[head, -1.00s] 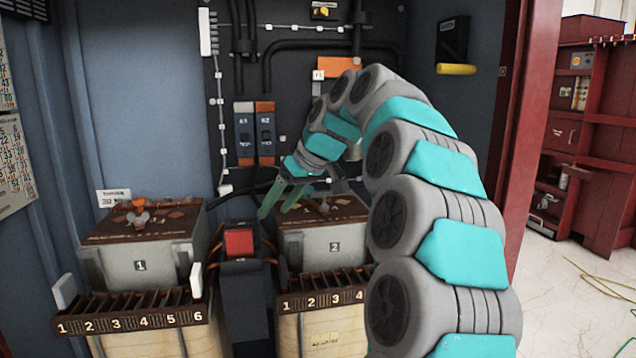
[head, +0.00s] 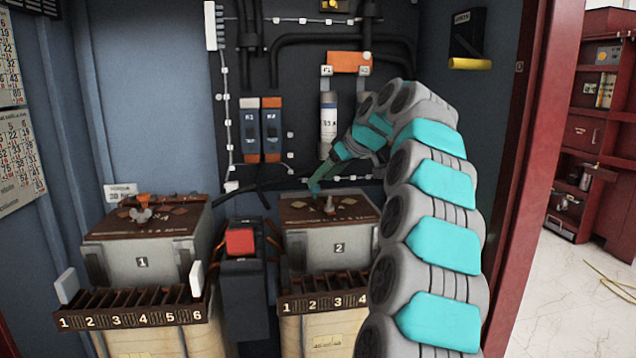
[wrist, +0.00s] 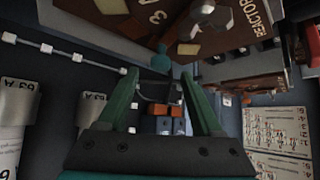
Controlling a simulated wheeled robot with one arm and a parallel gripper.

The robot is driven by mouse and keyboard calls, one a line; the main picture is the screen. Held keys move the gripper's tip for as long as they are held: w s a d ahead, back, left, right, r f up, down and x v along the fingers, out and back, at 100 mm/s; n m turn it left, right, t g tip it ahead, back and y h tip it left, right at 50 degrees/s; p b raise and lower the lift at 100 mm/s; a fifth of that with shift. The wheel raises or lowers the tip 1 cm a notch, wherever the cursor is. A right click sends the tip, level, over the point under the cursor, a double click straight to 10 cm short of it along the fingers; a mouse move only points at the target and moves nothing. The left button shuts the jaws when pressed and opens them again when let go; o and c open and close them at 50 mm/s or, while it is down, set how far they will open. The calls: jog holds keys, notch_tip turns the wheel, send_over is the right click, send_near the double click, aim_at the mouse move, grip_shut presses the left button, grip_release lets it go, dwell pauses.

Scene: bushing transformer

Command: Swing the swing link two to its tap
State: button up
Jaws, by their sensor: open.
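Transformer box 2 (head: 338,262) stands at centre with a brown top plate (head: 300,210). A small metal wing-shaped knob (head: 329,205) stands on that plate, apparently part of swing link two; the link's angle and its tap are too small to tell. My gripper (head: 314,190) is just above and behind the plate's back edge, with green fingers. A grey metal knob (wrist: 208,20) on a brown plate marked REACTOR shows beyond the fingertips.
Box 1 (head: 142,262) with its own wing knob (head: 141,214) stands left. A red button unit (head: 240,242) sits between the boxes. Two breakers (head: 262,130), a fuse cylinder (head: 328,123) and pipes line the back wall. Slotted racks (head: 130,307) stand in front.

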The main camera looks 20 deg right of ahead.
aim_at(318, 186)
jog(key=x, duration=0.3)
jog(key=shift+w+f, duration=0.1)
grip_shut()
dwell(0.4)
dwell(1.0)
